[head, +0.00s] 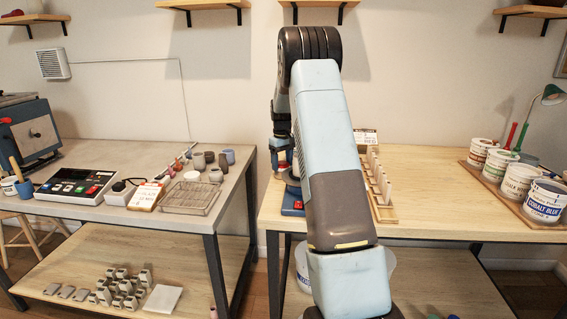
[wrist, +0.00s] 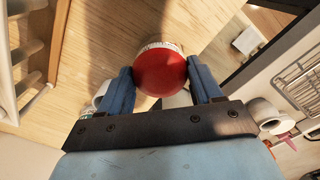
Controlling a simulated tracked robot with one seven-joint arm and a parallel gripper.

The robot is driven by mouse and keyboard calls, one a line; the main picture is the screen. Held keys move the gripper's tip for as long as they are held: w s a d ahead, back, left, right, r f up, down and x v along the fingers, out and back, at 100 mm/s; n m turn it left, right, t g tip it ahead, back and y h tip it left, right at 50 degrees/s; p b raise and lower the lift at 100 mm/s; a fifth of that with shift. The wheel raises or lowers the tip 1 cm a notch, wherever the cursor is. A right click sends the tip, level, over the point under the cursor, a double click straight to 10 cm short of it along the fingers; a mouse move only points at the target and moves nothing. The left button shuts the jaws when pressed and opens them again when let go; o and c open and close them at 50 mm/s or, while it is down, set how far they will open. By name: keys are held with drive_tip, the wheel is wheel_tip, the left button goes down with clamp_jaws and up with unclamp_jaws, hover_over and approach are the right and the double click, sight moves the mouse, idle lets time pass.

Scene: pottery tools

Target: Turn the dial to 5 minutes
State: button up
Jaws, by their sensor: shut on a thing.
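The dial (wrist: 160,72) is a round red knob seen from above in the wrist view, with a pale, marked ring showing at its far edge. The ring's numbers are too small to read, so I cannot tell the setting. My gripper (wrist: 162,80) has its two blue fingers on either side of the knob, shut on it. In the head view my own arm reaches over the right-hand wooden table and covers most of the dial's area, so the knob cannot be made out clearly there.
A wooden rack (head: 384,207) stands close to the right of my arm. Labelled glaze tubs (head: 543,202) stand farther right. Across a gap, the grey table (head: 128,212) on the left bears a wire basket (head: 191,197) and several small pots.

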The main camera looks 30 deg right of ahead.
sight(282, 162)
drive_tip(key=shift+m, duration=2.8)
drive_tip(key=o, duration=1.1)
wheel_tip(282, 162, up, 14)
drive_tip(key=shift+f, duration=0.15)
